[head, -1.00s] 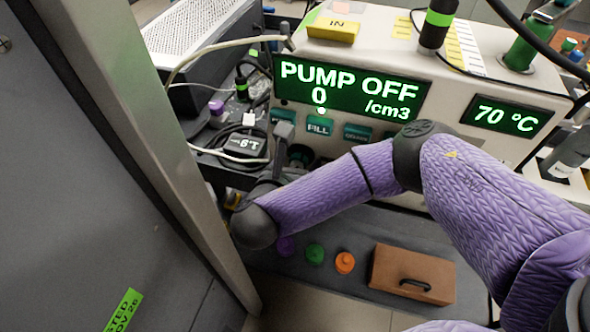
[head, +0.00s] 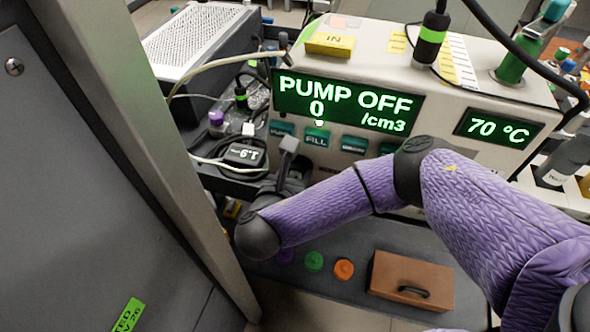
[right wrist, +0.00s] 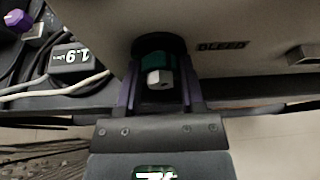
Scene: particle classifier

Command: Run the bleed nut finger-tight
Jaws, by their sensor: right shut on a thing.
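The bleed nut (right wrist: 159,78), a pale hex piece with a teal part behind it, shows in the right wrist view under the dark round fitting below the panel. The BLEED label (right wrist: 221,46) is printed to its right. The purple fingers of my right gripper (right wrist: 162,88) stand on both sides of the nut and are shut on it. In the head view my right gripper (head: 286,168) reaches up to the lower left of the machine front (head: 440,60); the nut is hidden there. My left gripper is not in view.
The displays read PUMP OFF 0 /cm3 (head: 345,100) and 70 °C (head: 497,127). A small readout box (head: 244,155) and cables lie left of the gripper. A grey cabinet (head: 80,200) stands close at left. A brown case (head: 411,280) and coloured caps (head: 343,269) lie below.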

